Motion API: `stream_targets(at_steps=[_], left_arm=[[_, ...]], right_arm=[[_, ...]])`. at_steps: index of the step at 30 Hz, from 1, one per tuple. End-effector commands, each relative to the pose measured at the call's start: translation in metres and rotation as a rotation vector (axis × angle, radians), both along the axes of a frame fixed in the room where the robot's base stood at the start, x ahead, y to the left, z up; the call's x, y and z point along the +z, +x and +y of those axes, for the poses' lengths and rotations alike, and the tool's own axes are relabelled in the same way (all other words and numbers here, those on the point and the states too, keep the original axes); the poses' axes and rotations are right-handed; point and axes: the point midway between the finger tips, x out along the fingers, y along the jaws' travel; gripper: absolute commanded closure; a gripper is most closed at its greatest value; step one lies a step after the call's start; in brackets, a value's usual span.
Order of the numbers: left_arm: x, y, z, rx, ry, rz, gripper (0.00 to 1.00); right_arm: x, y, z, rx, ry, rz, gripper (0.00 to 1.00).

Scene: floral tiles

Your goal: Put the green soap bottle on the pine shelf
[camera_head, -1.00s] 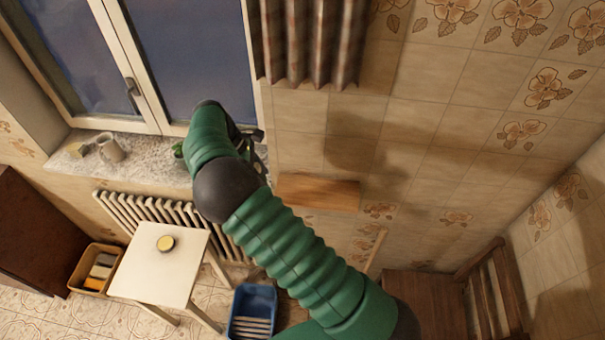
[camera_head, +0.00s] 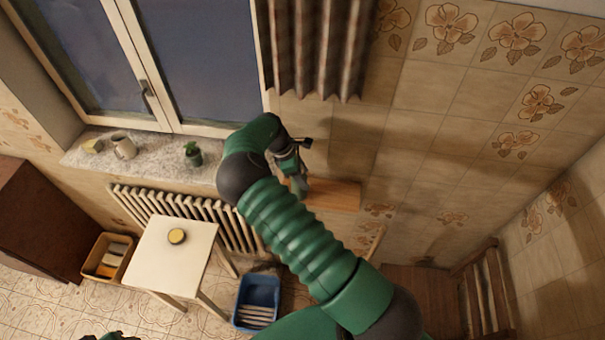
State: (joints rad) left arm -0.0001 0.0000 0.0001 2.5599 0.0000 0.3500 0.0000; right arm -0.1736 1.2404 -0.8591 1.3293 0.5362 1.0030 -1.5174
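The pine shelf (camera_head: 338,196) is a short wooden board on the tiled wall, right of the window. My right gripper (camera_head: 298,172) is at its left end, partly hidden by my own green arm. A small green shape (camera_head: 299,187) shows just under the gripper, against the shelf's left end. It looks like the green soap bottle, but it is too small and covered to be sure. Whether it touches the board or is gripped cannot be told. A dark and green bit of my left arm (camera_head: 110,337) shows at the bottom edge; its fingers are not clear.
The window sill (camera_head: 155,152) at left holds a mug (camera_head: 123,146) and a small potted plant (camera_head: 192,153). A radiator (camera_head: 180,208), a white stool (camera_head: 165,262) with a round yellow tin (camera_head: 177,236), and a blue crate (camera_head: 257,292) are below. A curtain (camera_head: 318,50) hangs above the shelf.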

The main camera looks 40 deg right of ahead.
Motion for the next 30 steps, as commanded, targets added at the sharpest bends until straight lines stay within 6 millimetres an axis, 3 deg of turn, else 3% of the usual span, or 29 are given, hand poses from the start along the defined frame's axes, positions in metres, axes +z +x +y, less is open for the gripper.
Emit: stream_targets(at_steps=[4, 15, 20, 24, 30], left_arm=[[0.000, 0.000, 0.000, 0.000, 0.000, 0.000, 0.40], [-0.006, 0.000, 0.000, 0.000, 0.000, 0.000, 0.40], [-0.023, 0.000, 0.000, 0.000, 0.000, 0.000, 0.40], [-0.035, 0.000, 0.000, 0.000, 0.000, 0.000, 0.40], [-0.043, 0.000, 0.000, 0.000, 0.000, 0.000, 0.40]], right_arm=[[0.000, 0.000, 0.000, 0.000, 0.001, 0.001, 0.31], [0.006, 0.004, 0.003, -0.001, 0.001, -0.002, 0.31], [0.036, 0.013, 0.013, 0.001, 0.002, -0.006, 0.31], [0.071, 0.022, 0.024, 0.001, 0.002, -0.006, 0.31], [0.104, 0.029, 0.034, 0.000, 0.002, -0.001, 0.31]])
